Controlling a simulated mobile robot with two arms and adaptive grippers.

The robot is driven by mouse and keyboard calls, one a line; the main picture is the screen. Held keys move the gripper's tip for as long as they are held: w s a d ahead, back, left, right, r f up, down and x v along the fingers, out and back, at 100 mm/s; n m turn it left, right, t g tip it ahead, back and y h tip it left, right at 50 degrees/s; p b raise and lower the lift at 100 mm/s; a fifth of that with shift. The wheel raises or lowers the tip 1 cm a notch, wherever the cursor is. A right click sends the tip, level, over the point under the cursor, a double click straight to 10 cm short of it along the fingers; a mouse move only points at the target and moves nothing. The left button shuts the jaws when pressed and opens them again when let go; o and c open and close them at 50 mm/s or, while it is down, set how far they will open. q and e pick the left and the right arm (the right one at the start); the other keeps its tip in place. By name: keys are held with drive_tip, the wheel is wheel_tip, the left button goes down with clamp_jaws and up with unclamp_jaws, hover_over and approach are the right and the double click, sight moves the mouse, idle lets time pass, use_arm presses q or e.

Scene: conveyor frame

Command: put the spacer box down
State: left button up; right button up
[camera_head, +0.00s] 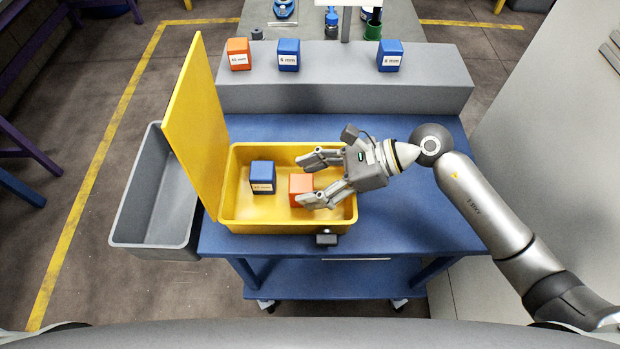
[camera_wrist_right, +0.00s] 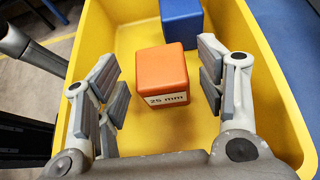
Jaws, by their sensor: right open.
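An orange spacer box (camera_head: 301,187) sits in the yellow bin (camera_head: 240,219), right of a blue box (camera_head: 262,175) that is also in the bin. In the right wrist view the orange box (camera_wrist_right: 162,77) reads "25 mm" and rests on the bin floor between my fingers. My right gripper (camera_head: 310,178) is open around it, with gaps on both sides in the wrist view (camera_wrist_right: 163,88). The blue box shows at the top of the wrist view (camera_wrist_right: 181,22). My left gripper is not in view.
The bin's yellow lid (camera_head: 198,120) stands open on its left side. The bin is on a blue cart (camera_head: 410,215). A grey tub (camera_head: 150,200) is left of it. A grey ledge (camera_head: 340,95) behind carries an orange box (camera_head: 238,53) and two blue boxes (camera_head: 288,54).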

drive_tip(key=b+v, duration=0.1)
drive_tip(key=v, duration=0.4)
drive_tip(key=shift+d, duration=0.45)
drive_tip(key=shift+d+r, duration=0.45)
